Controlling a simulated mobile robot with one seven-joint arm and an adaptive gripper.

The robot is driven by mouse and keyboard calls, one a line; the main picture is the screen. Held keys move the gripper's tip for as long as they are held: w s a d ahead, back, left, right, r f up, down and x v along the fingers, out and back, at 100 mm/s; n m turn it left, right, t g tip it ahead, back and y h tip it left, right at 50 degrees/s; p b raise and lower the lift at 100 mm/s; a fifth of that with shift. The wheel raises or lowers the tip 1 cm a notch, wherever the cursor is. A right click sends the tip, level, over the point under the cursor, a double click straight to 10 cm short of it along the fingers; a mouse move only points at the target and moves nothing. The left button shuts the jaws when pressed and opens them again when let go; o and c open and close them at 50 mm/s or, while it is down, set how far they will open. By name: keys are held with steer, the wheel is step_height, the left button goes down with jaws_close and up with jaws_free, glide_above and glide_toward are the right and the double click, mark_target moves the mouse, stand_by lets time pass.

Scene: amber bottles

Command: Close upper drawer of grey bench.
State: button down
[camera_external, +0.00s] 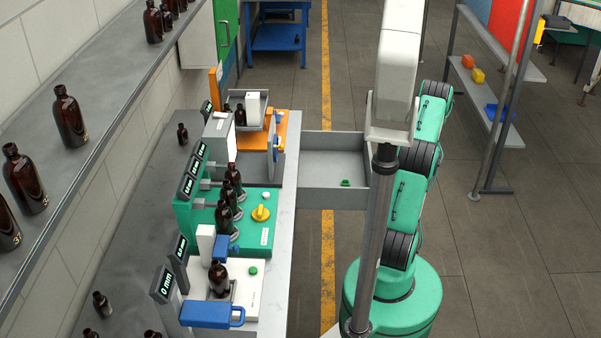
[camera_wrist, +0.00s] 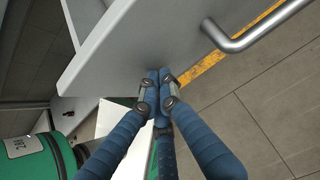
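The upper drawer (camera_external: 322,162) of the grey bench (camera_external: 279,262) stands open, pulled out to the right toward my arm in the external view. Its inside is bare except for a small green object (camera_external: 345,183). In the wrist view a pale grey panel (camera_wrist: 165,40), which looks like the drawer front, carries a metal bar handle (camera_wrist: 255,35) at upper right. The fingertips are at the panel's lower edge, left of the handle; contact cannot be told. My arm hides the gripper in the external view.
Several amber bottles (camera_external: 225,216) and machines stand on the bench. A shelf with bottles (camera_external: 68,115) runs along the left wall. A metal rack (camera_external: 500,100) stands at upper right. The floor (camera_external: 530,240) to the right is clear.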

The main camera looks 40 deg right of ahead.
mark_target(312, 187)
steer(key=w+a+p, duration=0.1)
steer(key=w+a, duration=2.4)
steer(key=shift+w+a+p, duration=0.3)
steer(key=shift+w+a, duration=0.05)
steer(key=shift+a, duration=0.05)
steer(key=shift+d, duration=0.1)
steer(key=shift+s+d, duration=0.4)
steer(key=shift+s+d+r, duration=0.1)
steer(key=shift+s+d, duration=1.1)
steer(key=p+v, duration=0.2)
steer(key=v, duration=0.7)
steer(key=shift+s+r, duration=0.2)
steer(key=shift+r, duration=0.05)
steer(key=shift+r, duration=0.1)
